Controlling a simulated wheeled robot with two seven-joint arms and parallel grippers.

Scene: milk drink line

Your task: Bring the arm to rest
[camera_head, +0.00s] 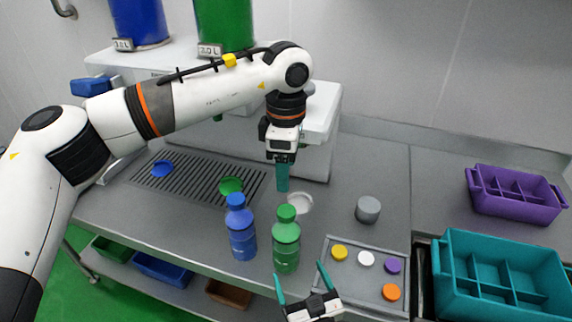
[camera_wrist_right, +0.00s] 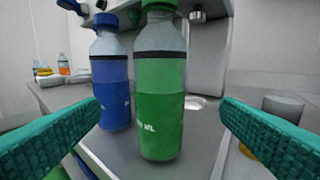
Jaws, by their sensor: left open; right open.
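My left arm reaches in from the left, and its gripper (camera_head: 282,178) points down in front of the white dispenser machine, with teal fingers seen nearly edge-on. It is open, with nothing seen in it. My right gripper (camera_head: 300,276) is at the bottom edge with its teal fingers spread wide; they also show in the right wrist view (camera_wrist_right: 160,122). The green-capped bottle (camera_head: 286,245) stands upright just beyond the right fingers, and it appears between them in the wrist view (camera_wrist_right: 161,100). The blue-capped bottle (camera_head: 241,230) stands upright to its left.
The dispenser (camera_head: 318,125) carries blue and green tanks and a drip grate (camera_head: 190,180). A grey cylinder (camera_head: 368,209) stands right of a white disc (camera_head: 299,203). A tray (camera_head: 340,278) holds several coloured caps. Teal (camera_head: 448,246) and purple (camera_head: 510,212) crates stand at the right.

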